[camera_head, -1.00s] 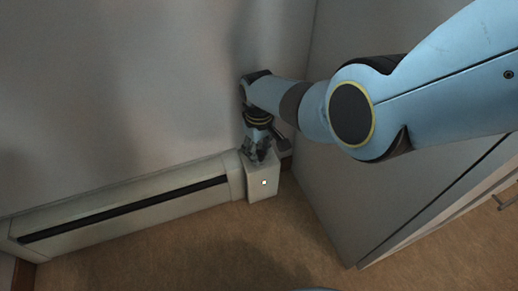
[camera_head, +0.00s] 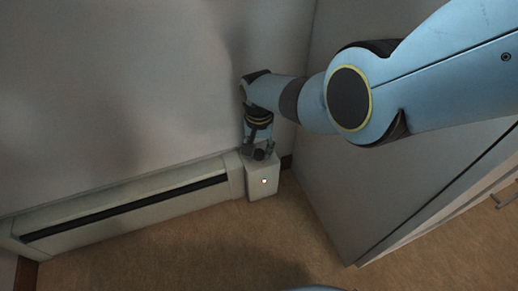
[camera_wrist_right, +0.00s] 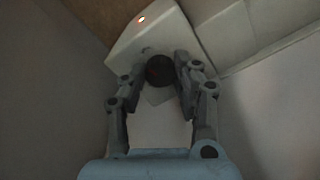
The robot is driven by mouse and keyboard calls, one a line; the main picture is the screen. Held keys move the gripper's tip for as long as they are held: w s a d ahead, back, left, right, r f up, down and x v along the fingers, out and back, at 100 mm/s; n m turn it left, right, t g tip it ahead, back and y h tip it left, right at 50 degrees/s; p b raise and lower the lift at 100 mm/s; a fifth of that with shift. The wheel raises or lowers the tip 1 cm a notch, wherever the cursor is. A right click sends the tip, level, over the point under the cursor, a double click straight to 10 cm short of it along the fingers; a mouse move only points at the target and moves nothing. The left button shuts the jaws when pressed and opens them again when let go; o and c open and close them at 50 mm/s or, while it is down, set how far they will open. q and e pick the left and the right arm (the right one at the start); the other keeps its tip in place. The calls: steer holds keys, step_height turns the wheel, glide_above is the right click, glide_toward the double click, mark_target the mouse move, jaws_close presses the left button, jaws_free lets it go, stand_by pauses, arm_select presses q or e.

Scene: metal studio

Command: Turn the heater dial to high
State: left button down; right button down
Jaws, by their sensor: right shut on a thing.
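The heater (camera_head: 130,205) is a long, low, pale unit along the foot of the wall, with a dark slot. A box at its right end (camera_head: 263,184) carries a small lit indicator on its front. The round dark dial (camera_head: 259,155) is on top of this box; it also shows in the right wrist view (camera_wrist_right: 160,70). My right gripper (camera_head: 258,153) reaches down over the box, its fingers on either side of the dial and shut on it. In the right wrist view the fingertips (camera_wrist_right: 160,68) flank the dial. Its markings are not readable. My left gripper is not in view.
A grey cabinet (camera_head: 400,150) stands close to the right of the box. The wall (camera_head: 130,90) rises right behind the heater. The brown floor (camera_head: 190,250) in front is clear.

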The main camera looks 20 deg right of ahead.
mark_target(259, 153)
steer(key=shift+m, duration=1)
steer(key=c, duration=1)
jaws_free()
step_height(259, 153, up, 12)
